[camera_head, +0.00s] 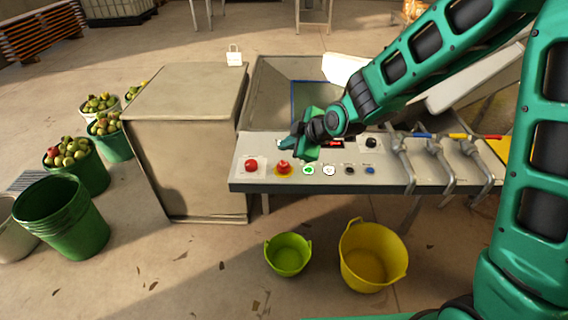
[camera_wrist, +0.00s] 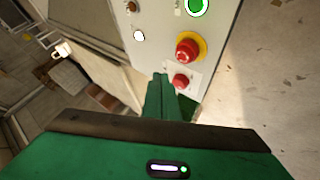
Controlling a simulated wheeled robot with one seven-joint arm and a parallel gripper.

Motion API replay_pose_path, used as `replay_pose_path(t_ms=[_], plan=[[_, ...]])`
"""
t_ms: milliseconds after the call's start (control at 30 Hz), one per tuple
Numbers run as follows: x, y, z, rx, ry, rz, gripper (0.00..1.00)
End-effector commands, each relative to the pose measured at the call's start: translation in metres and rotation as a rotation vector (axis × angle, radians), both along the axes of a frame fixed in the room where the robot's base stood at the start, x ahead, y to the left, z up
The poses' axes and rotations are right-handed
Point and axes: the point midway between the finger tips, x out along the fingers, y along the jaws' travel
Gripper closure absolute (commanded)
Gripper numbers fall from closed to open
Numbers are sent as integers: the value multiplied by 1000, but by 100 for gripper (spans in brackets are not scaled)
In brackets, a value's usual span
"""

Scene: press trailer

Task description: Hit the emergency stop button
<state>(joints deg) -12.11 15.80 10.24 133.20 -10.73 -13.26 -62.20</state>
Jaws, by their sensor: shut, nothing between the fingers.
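The emergency stop button (camera_head: 284,167) is a red mushroom head on a yellow ring, on the front left of the grey control panel (camera_head: 390,181). It also shows in the wrist view (camera_wrist: 187,48), just above and right of the fingertips. A second red button (camera_head: 251,166) sits on a white plate to its left; in the wrist view this button (camera_wrist: 181,82) is close to the fingertips. My gripper (camera_head: 281,143) is shut and empty, over the panel's back left part, behind the stop button. In the wrist view its green fingers (camera_wrist: 160,78) are together. I see no contact with either button.
Metal levers (camera_head: 440,155) stand further right. A beige cabinet (camera_head: 190,130) stands left of the panel. Buckets (camera_head: 365,265) stand on the floor.

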Motion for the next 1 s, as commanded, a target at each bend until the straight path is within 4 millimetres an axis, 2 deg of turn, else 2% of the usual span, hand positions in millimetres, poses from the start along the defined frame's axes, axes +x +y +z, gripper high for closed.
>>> replay_pose_path(t_ms=[133,333,1000], plan=[[-1,0,-18,-1,3,0,100],[-1,0,-31,-1,2,1,100],[0,0,-34,0,0,0,100]])
